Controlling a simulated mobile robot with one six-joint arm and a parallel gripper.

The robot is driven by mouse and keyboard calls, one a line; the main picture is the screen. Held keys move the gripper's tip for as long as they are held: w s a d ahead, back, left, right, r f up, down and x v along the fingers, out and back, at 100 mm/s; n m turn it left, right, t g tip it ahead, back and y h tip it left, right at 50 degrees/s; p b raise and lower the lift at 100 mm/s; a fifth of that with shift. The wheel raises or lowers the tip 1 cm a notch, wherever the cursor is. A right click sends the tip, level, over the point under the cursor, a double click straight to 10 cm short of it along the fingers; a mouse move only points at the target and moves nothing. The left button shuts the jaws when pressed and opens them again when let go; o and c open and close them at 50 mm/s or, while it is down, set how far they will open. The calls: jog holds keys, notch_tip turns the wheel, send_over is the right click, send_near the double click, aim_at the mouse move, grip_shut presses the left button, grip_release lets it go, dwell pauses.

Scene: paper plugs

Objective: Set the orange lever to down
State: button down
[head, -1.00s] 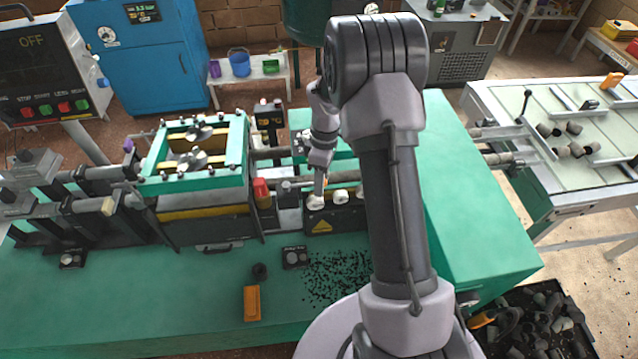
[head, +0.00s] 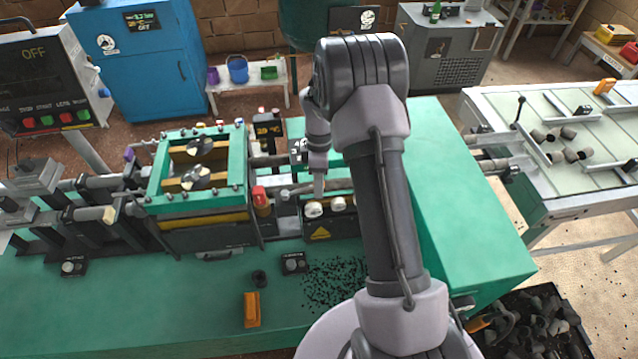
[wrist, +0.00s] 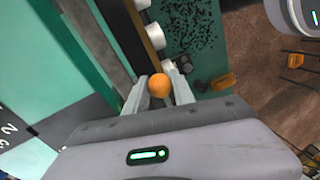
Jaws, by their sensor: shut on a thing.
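The orange lever shows as a round orange knob (wrist: 159,85) between my fingertips in the wrist view. My gripper (wrist: 158,92) is shut on it, one finger on each side. The lever's shaft is hidden below the knob.
A green-framed press (head: 240,170) with a red-capped part (head: 260,199) stands to the left.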

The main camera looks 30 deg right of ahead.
jog(key=c, duration=1.1)
grip_release()
jog(key=shift+w, duration=0.15)
jog(key=shift+o, duration=0.2)
notch_tip(320, 180, up, 17)
jog(key=w+d+p, duration=0.1)
jog(key=w+p, duration=0.1)
jog(key=shift+w+d+p, duration=0.3)
jog(key=shift+w+p, duration=0.1)
